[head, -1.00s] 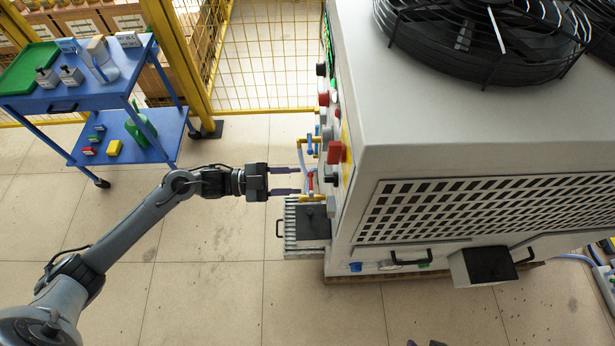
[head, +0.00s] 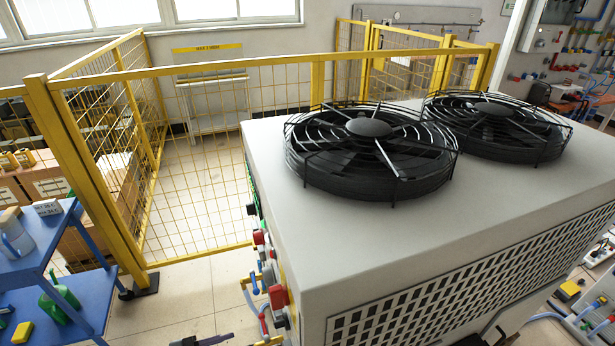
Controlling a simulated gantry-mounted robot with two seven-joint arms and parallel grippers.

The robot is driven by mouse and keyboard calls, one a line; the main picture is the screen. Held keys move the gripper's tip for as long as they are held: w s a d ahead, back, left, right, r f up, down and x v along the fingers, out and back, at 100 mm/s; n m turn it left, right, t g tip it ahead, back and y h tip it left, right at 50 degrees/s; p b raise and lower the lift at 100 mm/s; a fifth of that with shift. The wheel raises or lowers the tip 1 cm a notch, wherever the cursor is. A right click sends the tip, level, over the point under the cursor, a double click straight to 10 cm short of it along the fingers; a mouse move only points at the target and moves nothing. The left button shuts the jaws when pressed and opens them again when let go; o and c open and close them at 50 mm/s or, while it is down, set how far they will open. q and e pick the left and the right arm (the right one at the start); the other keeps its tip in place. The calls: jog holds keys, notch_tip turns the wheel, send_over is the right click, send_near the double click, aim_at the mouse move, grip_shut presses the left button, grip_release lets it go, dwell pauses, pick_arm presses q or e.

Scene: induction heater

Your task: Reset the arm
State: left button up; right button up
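The induction heater is a large pale grey box (head: 290,190) that fills the middle and right of the head view. Two black round fans (head: 368,150) sit on its top. Its left face carries a red knob (head: 278,296) and other controls, seen at a steep angle. My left gripper (head: 215,339) shows only as a sliver at the bottom edge, left of this face. Nothing is seen held. My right gripper is out of view.
A yellow mesh fence (head: 200,165) stands behind the heater and to its left. A blue trolley (head: 40,250) with bottles stands at the left edge. Bare floor (head: 190,295) lies between trolley and heater. A valve panel (head: 570,60) is at the back right.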

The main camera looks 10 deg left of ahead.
pick_arm(q)
jog(key=s+d+f+n+t+y+p, duration=0.15)
jog(key=s+d+n+t+y, duration=0.4)
jog(key=d, duration=0.65)
jog(key=s+a+f+n+g+y, duration=0.3)
jog(key=s+a+n+g+y, duration=0.7)
jog(key=s+g, duration=0.15)
notch_tip(320, 180, up, 38)
jog(key=p, duration=3.8)
jog(key=shift+s+d+f+t, duration=0.15)
jog(key=shift+s+t, duration=0.15)
jog(key=shift+t, duration=0.1)
